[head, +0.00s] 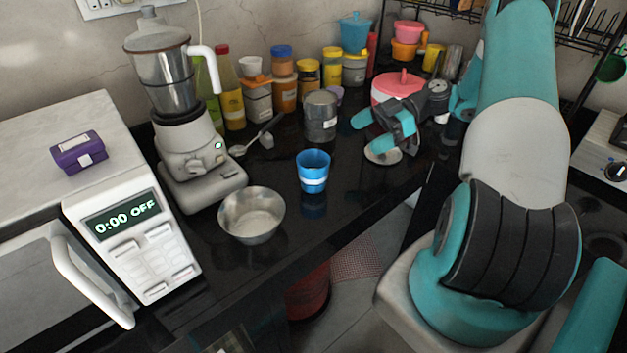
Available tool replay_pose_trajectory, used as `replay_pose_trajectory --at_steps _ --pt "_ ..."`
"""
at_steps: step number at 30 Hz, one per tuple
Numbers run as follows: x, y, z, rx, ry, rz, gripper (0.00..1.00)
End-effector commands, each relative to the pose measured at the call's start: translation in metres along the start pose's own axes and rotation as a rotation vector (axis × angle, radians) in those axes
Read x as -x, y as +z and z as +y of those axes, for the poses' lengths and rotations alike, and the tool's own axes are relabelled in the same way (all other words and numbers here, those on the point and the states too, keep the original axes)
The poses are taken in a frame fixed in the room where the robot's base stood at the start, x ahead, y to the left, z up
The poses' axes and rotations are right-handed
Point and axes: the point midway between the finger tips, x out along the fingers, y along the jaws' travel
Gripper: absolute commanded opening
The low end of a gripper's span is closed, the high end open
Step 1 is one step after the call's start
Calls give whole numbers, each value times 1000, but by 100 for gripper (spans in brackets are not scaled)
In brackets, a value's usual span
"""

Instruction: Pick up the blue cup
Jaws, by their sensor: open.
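The blue cup (313,172) stands upright on the black counter (275,265), close to its front edge, in the middle of the head view. It has a light band around it and nothing covers it. My gripper (365,137) is open and empty, to the right of the cup and apart from it. Its teal-tipped fingers point left, in front of a pink-lidded container (397,86). My arm comes in from the right.
A steel bowl (252,216) sits left of the cup, with a mixer grinder (185,110) and a white microwave (130,240) farther left. A grey metal canister (320,116) stands behind the cup. Several jars and bottles line the wall.

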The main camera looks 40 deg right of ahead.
Motion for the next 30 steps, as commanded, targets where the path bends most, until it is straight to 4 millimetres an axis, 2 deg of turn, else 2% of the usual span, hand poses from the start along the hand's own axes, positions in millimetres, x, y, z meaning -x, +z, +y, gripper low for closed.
replay_pose_trajectory --at_steps 3,9,12,19,23,27,30 --pt "-29 -5 -1 -7 -7 3 100" --pt "-71 -5 -1 -6 -7 1 100" --pt "-84 -3 -1 -7 -4 0 100" --pt "-101 -6 -1 -8 -5 0 100" --pt "-121 -11 -2 -8 -6 0 100" --pt "-139 -8 -2 -7 -5 -1 100" --pt "-144 -7 -1 -6 -2 -2 100"
